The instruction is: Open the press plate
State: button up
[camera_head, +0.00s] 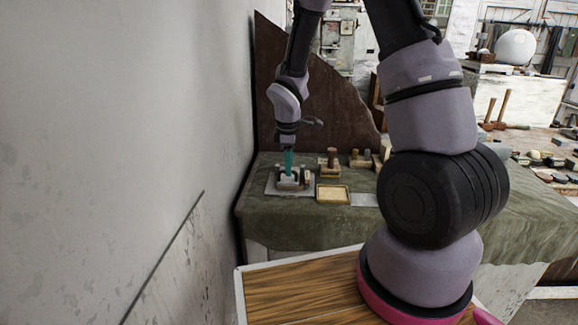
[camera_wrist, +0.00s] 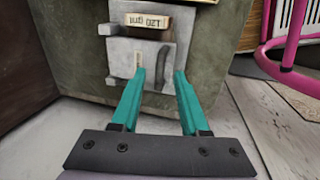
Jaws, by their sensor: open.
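The press (camera_head: 292,184) is a small light-grey block device on a flat grey plate, at the left end of the green-covered table in the head view. My gripper (camera_head: 288,162) points down at the press from above. In the wrist view my gripper (camera_wrist: 160,74) is open, its two teal fingers apart, with the tips over the near part of the press. Nothing shows held. I cannot tell whether the fingertips touch the press.
A shallow wooden tray (camera_head: 333,195) lies right of the press. Wooden blocks with pegs (camera_head: 329,162) stand behind it. A dark brown panel (camera_head: 310,105) rises at the back, and a grey wall (camera_head: 120,120) is close on the left.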

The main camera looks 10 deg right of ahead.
jog(key=shift+f, duration=0.35)
grip_shut()
dwell(1.2)
